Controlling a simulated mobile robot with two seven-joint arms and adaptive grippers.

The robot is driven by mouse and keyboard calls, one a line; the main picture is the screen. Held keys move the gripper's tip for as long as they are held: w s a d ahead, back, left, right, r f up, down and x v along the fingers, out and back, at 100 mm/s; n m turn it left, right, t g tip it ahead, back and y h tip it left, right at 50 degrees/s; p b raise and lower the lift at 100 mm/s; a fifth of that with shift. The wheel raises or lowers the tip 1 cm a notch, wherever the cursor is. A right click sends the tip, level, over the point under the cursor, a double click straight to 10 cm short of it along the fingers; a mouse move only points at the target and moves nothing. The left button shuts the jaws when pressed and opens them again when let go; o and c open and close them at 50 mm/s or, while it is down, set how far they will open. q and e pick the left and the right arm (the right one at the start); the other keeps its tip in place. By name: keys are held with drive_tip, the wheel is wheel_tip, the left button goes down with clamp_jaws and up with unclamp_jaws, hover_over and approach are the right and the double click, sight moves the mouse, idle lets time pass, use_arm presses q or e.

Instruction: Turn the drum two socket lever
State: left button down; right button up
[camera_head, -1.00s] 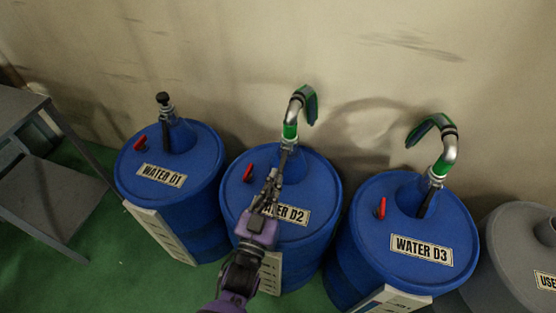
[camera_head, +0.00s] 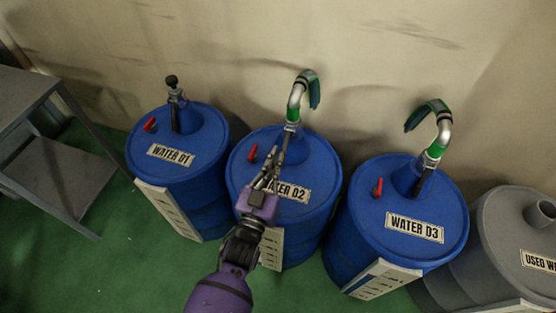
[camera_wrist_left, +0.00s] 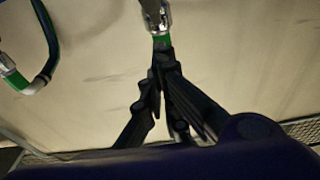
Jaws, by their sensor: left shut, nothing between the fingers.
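The blue drum labelled WATER D2 (camera_head: 323,180) stands in the middle of the head view. A bent metal pipe with green bands (camera_head: 296,97) rises from its neck. A small red lever (camera_head: 252,153) sits on its lid, left of the neck. My left gripper (camera_head: 279,158) is shut and empty, reaching over the lid and partly covering the label. Its fingertips lie in line with the base of the pipe; whether they touch it I cannot tell. In the left wrist view the closed fingers (camera_wrist_left: 160,58) point at a metal fitting with a green band (camera_wrist_left: 160,40). My right gripper is not in view.
Blue drums WATER D1 (camera_head: 208,155) and WATER D3 (camera_head: 445,215) stand close on either side, each with a red lever. A grey drum (camera_head: 500,235) is at the far right, a grey shelf (camera_head: 60,180) at the left. The wall (camera_head: 220,50) is close behind.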

use_arm(q)
drive_tip(key=b+v, duration=0.1)
drive_tip(key=v, duration=0.9)
drive_tip(key=w+r+n+g+y+p, duration=0.1)
drive_tip(key=w+r+y+p, duration=0.15)
drive_tip(key=r+p, duration=0.6)
drive_tip(key=m+g+h+b, duration=0.1)
drive_tip(key=g, duration=0.3)
approach(285, 148)
wheel_tip(285, 148, up, 4)
drive_tip(key=w, duration=0.2)
drive_tip(key=f, duration=0.1)
drive_tip(key=w+d+f, duration=0.1)
drive_tip(key=w+f, duration=0.1)
drive_tip(key=f, duration=0.1)
drive_tip(key=shift+w+d+b, duration=0.1)
drive_tip(key=shift+d+b, duration=0.25)
drive_tip(key=shift+f, duration=0.1)
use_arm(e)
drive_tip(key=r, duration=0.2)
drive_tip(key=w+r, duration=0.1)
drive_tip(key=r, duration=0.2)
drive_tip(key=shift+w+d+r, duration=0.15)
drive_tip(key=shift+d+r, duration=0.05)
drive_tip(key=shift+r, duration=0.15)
